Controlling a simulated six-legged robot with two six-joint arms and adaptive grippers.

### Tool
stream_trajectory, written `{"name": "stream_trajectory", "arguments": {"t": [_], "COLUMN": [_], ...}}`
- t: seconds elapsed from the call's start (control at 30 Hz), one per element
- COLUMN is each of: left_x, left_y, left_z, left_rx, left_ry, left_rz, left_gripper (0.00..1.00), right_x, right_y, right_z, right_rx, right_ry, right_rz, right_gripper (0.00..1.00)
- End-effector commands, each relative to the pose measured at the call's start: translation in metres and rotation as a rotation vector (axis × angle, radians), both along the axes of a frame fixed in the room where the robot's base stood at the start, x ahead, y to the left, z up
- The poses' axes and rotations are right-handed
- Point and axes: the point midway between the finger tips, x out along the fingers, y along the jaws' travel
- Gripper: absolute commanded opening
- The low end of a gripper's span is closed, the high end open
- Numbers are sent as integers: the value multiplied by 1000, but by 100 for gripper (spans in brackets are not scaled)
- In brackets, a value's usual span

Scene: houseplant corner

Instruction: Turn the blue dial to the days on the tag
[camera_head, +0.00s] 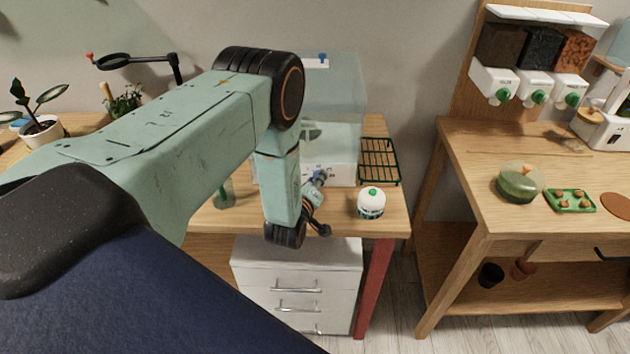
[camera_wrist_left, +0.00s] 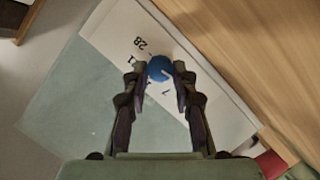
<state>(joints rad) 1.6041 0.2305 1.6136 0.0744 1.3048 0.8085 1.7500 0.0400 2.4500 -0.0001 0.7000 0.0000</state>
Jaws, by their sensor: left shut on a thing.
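The blue dial (camera_wrist_left: 160,68) sits on the white front panel (camera_wrist_left: 122,38) of a clear-walled case (camera_head: 345,90). A white pointer mark shows on the dial. Printed numbers stand around it; I can read 28 and 7, and another is partly covered by a finger. My left gripper (camera_wrist_left: 159,76) is shut on the dial, one finger on each side. In the head view my left gripper (camera_head: 315,190) is at the case's front panel, and my arm hides part of the case. A small white tag (camera_head: 316,64) with a blue clip hangs at the case's top; its writing is too small to read.
A white round pot with a green knob (camera_head: 371,203) stands just right of my gripper. A green wire rack (camera_head: 380,162) lies behind it. White drawers (camera_head: 297,282) are below the tabletop. A second wooden table (camera_head: 470,165) with dispensers stands at the right.

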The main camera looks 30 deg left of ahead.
Motion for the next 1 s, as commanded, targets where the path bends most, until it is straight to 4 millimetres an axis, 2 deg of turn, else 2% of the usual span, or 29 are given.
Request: {"name": "stream_trajectory", "arguments": {"t": [0.37,1.0], "left_x": [2,6], "left_y": [-3,-8], "left_z": [2,2], "left_rx": [155,670], "left_ry": [93,405], "left_rz": [-3,0], "left_gripper": [0,0], "right_x": [0,0], "right_y": [0,0], "right_z": [-2,-19], "right_rx": [0,0], "right_ry": [0,0], "right_rz": [0,0], "right_gripper": [40,40]}}
